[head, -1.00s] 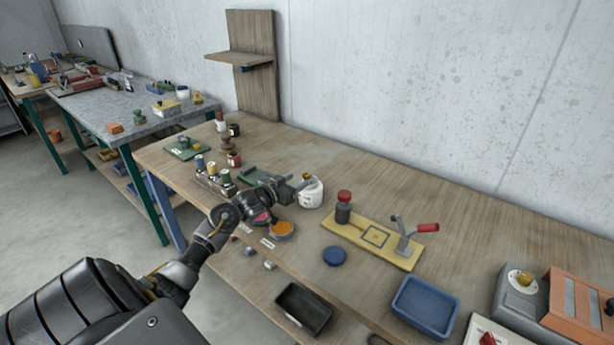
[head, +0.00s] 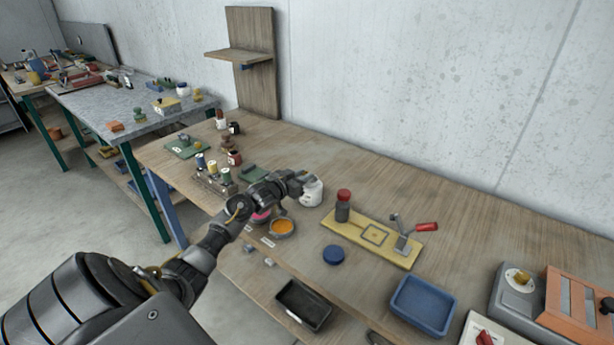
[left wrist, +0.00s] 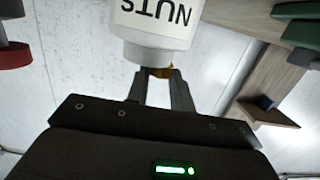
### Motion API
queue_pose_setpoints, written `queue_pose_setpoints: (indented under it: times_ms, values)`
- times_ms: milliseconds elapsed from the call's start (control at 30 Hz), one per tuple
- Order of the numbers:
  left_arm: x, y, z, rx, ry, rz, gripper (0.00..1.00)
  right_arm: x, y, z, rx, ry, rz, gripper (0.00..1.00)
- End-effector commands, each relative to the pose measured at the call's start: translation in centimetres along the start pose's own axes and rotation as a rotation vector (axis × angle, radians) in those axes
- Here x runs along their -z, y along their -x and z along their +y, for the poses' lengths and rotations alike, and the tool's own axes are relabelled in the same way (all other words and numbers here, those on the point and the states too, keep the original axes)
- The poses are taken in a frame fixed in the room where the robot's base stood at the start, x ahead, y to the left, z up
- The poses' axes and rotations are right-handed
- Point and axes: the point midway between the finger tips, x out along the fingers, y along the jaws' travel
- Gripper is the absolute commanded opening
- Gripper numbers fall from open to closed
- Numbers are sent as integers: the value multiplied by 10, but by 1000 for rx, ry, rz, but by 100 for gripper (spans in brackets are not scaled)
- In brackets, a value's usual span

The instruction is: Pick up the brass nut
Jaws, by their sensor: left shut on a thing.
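A white jar (head: 313,194) stands on the wooden bench; in the left wrist view the jar (left wrist: 155,30) carries a label reading NUTS and appears upside down. My left gripper (head: 307,179) is over the jar's top in the head view. In the left wrist view its fingers (left wrist: 160,76) are closed on the brass nut (left wrist: 161,72), which shows as a small golden piece right at the jar's end. In the head view the nut is hidden by the gripper. Whether the nut still touches the jar I cannot tell. My right gripper is not in view.
A yellow board with a red-handled clamp (head: 372,238) lies right of the jar. A blue lid (head: 333,255), an orange-filled dish (head: 281,227), a black tray (head: 303,305) and a blue tray (head: 424,305) lie nearer. Spools (head: 212,168) stand left. The bench behind the jar is clear.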

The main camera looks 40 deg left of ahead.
Motion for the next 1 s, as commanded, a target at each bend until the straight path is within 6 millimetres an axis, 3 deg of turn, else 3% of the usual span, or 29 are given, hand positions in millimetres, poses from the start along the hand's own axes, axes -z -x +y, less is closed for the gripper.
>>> queue_pose_setpoints:
  times_ms: [333, 500, 767, 1000]
  values:
    - [6, 1, 0, 1, -2, 2, 0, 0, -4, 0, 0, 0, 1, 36]
    - [31, 4, 0, 0, -5, 7, 0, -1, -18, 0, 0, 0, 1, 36]
    - [83, 57, 26, -1, -8, 6, 0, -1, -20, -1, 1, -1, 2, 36]
    - [99, 106, 54, -1, -5, 1, 0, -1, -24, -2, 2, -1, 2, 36]
